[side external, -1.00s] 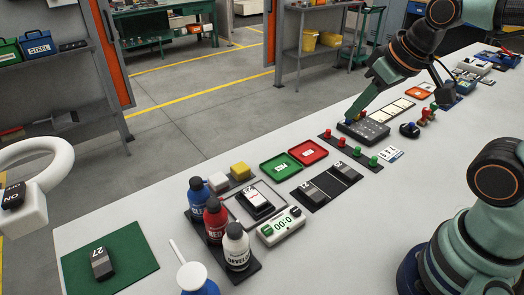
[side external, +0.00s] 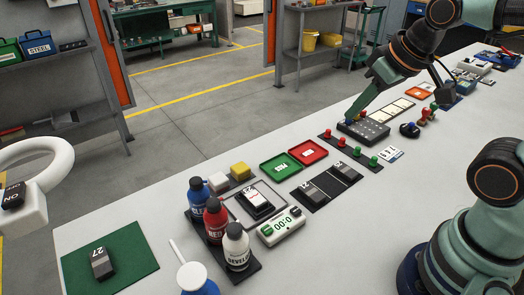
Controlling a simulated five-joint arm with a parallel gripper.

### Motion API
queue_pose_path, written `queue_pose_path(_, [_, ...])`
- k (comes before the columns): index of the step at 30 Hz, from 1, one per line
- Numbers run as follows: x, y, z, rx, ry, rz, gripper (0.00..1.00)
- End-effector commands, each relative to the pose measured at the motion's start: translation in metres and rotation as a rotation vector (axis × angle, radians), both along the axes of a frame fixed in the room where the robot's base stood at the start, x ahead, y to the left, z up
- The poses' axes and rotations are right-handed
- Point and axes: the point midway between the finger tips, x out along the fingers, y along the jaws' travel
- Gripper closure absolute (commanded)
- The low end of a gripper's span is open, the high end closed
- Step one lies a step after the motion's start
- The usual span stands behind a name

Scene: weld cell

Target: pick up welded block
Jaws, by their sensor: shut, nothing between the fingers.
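No block in view is plainly marked as welded. A dark grey block marked 27 (side external: 102,263) lies on a green mat (side external: 135,248) at the lower left. Two similar dark blocks, a nearer one (side external: 312,192) and a farther one (side external: 344,171), lie on a black plate near the middle. My gripper (side external: 351,117) is at the upper right, shut and empty, over the back edge of a black box with small dots (side external: 366,132). It is far from the block on the mat. Its fingertips are small and partly hard to make out.
Bottles (side external: 236,247) stand in a black rack, with a timer (side external: 281,226) beside it. Green (side external: 267,168) and red (side external: 320,155) trays lie behind the black plate. A strip with coloured knobs (side external: 356,154) lies between the plate and box.

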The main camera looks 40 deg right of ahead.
Motion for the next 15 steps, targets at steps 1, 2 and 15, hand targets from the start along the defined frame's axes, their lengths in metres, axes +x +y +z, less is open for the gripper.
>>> queue_pose_path(1, [0.0, 0.0, 0.0, 0.0, 0.0, 0.0, 1.0])
queue_pose_path(2, [0.0, 0.0, 0.0, 0.0, 0.0, 0.0, 1.0])
queue_pose_path(15, [0.0, 0.0, 0.0, 0.0, 0.0, 0.0, 0.27])
